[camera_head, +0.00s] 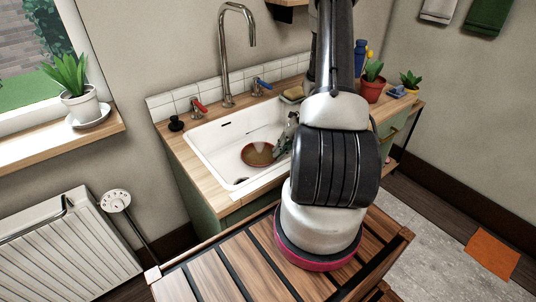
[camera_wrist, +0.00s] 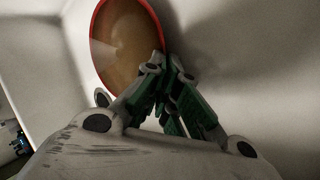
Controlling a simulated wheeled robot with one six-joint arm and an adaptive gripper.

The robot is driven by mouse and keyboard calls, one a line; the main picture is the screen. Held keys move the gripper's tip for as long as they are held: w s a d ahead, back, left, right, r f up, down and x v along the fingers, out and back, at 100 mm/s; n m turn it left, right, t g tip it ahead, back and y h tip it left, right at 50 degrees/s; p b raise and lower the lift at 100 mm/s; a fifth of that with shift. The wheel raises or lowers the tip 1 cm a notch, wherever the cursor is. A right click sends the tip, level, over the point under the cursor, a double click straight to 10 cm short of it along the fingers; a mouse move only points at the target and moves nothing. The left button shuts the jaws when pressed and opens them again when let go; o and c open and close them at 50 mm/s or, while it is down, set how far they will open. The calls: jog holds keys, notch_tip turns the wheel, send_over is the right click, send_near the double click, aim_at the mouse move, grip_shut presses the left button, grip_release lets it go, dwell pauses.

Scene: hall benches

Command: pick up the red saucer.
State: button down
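The red saucer (camera_head: 257,154) is in the white sink, low in the basin, in the head view. It has a red rim and a brownish inside, and in the wrist view the saucer (camera_wrist: 125,42) fills the upper middle. My gripper (camera_head: 281,150) reaches down into the sink at the saucer's right side. In the wrist view my gripper (camera_wrist: 171,66) has its green-padded fingers drawn close together at the saucer's lower right rim, one finger on each side of it. The thin contact between the tips is partly hidden.
The white sink (camera_head: 208,150) has walls close around my gripper. A tall tap (camera_head: 225,60) and red and blue handles stand behind it. A sponge (camera_head: 292,95) lies on the back counter. Potted plants (camera_head: 371,88) stand at the right.

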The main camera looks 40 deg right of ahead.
jog(key=shift+r, duration=0.2)
notch_tip(320, 180, up, 17)
jog(key=shift+r, duration=0.2)
dwell(1.2)
jog(key=shift+r, duration=0.1)
